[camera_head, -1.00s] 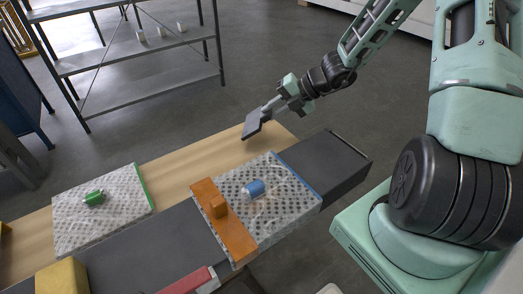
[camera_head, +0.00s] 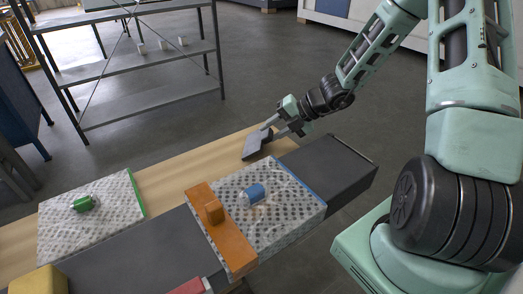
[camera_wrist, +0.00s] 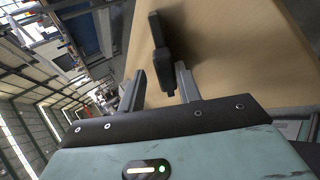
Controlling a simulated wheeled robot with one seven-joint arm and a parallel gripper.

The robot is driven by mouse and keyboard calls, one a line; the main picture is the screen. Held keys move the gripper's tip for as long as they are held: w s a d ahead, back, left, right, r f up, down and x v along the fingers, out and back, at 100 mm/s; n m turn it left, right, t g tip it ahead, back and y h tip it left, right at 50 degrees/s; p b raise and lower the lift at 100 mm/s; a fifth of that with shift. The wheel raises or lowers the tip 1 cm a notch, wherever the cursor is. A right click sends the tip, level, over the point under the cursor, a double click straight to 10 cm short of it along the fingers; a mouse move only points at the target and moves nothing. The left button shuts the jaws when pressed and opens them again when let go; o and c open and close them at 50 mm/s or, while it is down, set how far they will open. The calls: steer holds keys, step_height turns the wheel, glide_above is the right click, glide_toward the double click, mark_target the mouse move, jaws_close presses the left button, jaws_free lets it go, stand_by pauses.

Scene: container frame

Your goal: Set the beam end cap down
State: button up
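The beam end cap (camera_head: 257,143) is a dark grey plate-like piece. It appears to rest on the wooden strip of the table (camera_head: 180,180), near its right end. In the wrist view the cap (camera_wrist: 160,45) shows as a dark upright shape against the wood, between and beyond the fingertips. My gripper (camera_head: 276,128) is just above and beside the cap. In the wrist view my gripper (camera_wrist: 160,75) has its fingers spread, with a gap visible at least on the left of the cap. The cap's contact with the wood is partly hidden.
A patterned block with a green piece (camera_head: 84,203) lies left. A dark beam (camera_head: 328,165) extends right. A metal shelf (camera_head: 150,100) stands behind.

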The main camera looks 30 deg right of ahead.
steer(key=p+v, duration=0.8)
stand_by(0.4)
